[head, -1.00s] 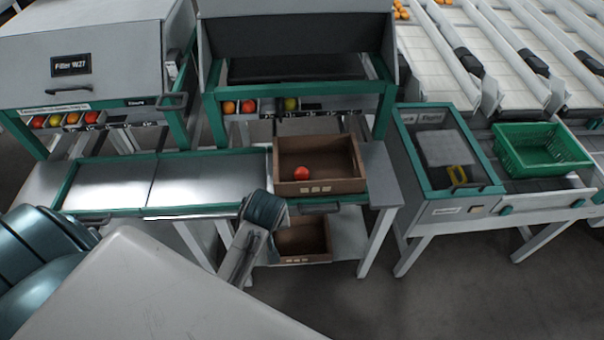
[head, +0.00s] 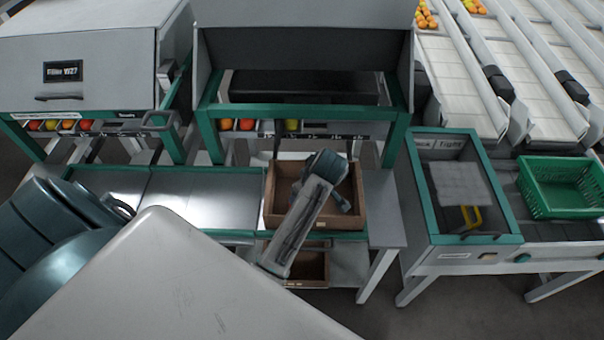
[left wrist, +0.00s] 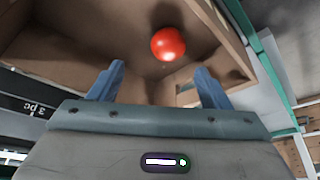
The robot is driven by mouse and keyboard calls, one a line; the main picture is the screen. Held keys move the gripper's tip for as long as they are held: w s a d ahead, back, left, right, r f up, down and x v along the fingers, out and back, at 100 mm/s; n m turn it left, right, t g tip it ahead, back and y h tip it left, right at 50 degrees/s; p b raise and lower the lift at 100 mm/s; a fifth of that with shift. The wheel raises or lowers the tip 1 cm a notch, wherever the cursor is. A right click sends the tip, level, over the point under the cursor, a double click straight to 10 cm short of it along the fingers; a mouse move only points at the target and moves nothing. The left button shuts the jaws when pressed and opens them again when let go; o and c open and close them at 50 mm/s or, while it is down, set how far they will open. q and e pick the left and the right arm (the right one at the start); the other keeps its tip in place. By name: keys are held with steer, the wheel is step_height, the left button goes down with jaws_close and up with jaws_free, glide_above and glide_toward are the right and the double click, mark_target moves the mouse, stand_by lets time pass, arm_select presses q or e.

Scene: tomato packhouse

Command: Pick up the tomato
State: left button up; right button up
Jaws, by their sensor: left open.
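The red tomato (left wrist: 168,44) lies on the floor of a brown box, near one wall, in the left wrist view. In the head view my arm hides it. The box (head: 361,205) stands on the bench in the head view, and its wall (left wrist: 236,38) shows in the left wrist view. My left gripper (left wrist: 160,70) is open and empty, its two blue fingers pointing into the box. The tomato appears beyond the fingertips, not between them. In the head view my left arm's wrist (head: 326,166) is over the box. My right gripper is not in view.
A second brown box (head: 312,268) is on the shelf below. Metal trays (head: 205,200) lie left of the box. A grey hood (head: 305,45) and bins with fruit stand behind. A green crate (head: 565,185) is at the right.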

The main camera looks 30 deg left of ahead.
arm_select(q)
steer(key=f, duration=0.1)
steer(key=a+f, duration=0.1)
steer(key=shift+s+a+f, duration=0.1)
steer(key=shift+s+f, duration=0.1)
steer(key=shift+f, duration=0.1)
steer(key=shift+a+f+p, duration=0.15)
steer(key=shift+f+p, duration=0.1)
steer(key=shift+p, duration=0.15)
steer(key=x, duration=0.1)
steer(key=p+x, duration=0.1)
steer(key=x, duration=0.1)
steer(key=shift+s+a+f+p, duration=0.1)
steer(key=shift+s+f+p, duration=0.05)
steer(key=shift+f+p, duration=0.15)
steer(key=shift+a+f, duration=0.15)
steer(key=shift+f, duration=0.45)
steer(key=shift+c, duration=1.1)
steer(key=c, duration=0.6)
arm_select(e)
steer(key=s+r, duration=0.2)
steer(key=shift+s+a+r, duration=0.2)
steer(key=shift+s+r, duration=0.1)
